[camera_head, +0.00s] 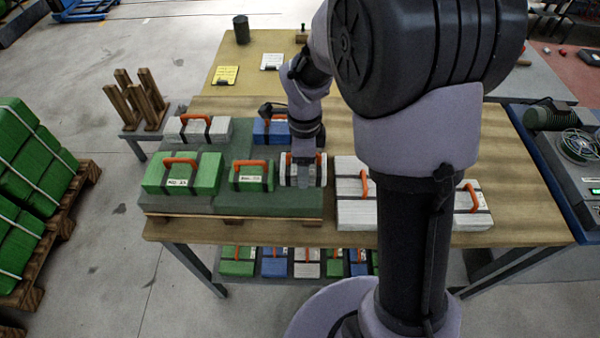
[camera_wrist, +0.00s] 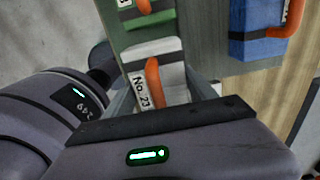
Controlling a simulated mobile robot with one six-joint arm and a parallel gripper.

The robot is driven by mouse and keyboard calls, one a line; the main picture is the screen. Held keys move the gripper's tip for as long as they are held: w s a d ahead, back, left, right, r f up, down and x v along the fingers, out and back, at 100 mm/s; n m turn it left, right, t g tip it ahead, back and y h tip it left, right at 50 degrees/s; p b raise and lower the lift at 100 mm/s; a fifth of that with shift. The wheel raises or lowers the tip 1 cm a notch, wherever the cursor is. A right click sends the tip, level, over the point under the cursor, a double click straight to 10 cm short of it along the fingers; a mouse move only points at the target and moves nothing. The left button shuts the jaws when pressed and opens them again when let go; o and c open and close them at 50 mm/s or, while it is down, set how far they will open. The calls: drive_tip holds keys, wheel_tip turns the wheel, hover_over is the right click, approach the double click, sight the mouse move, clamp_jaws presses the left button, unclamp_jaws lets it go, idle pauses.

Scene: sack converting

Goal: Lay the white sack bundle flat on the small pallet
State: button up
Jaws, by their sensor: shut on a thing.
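The white sack bundle (camera_head: 312,172), with dark straps, an orange handle and a label, is at the right end of the small pallet (camera_head: 235,219). In the wrist view the bundle (camera_wrist: 170,76) shows the label "No. 23". My gripper (camera_head: 303,160) points down over the bundle and is shut on it; the fingertips are largely hidden. The bundle looks level and at pallet height, but I cannot tell whether it touches the pallet top. A small green bundle (camera_head: 252,176) lies just left of it, and a larger green bundle (camera_head: 183,174) farther left.
A blue bundle (camera_head: 270,131) and a white one (camera_head: 199,130) lie behind. A large white bundle (camera_head: 352,211) is right of the pallet, another (camera_head: 472,213) beyond my arm. Several small bundles sit on the shelf below. Wooden posts (camera_head: 138,100) stand at left.

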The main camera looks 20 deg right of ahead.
drive_tip(key=f, duration=0.1)
drive_tip(key=f+b, duration=0.1)
drive_tip(key=f, duration=0.2)
drive_tip(key=shift+w+a+b, duration=0.3)
drive_tip(key=shift+w+a, duration=0.05)
drive_tip(key=shift+r, duration=0.25)
drive_tip(key=shift+f, duration=0.15)
drive_tip(key=o, duration=1.4)
drive_tip(key=shift+o, duration=0.2)
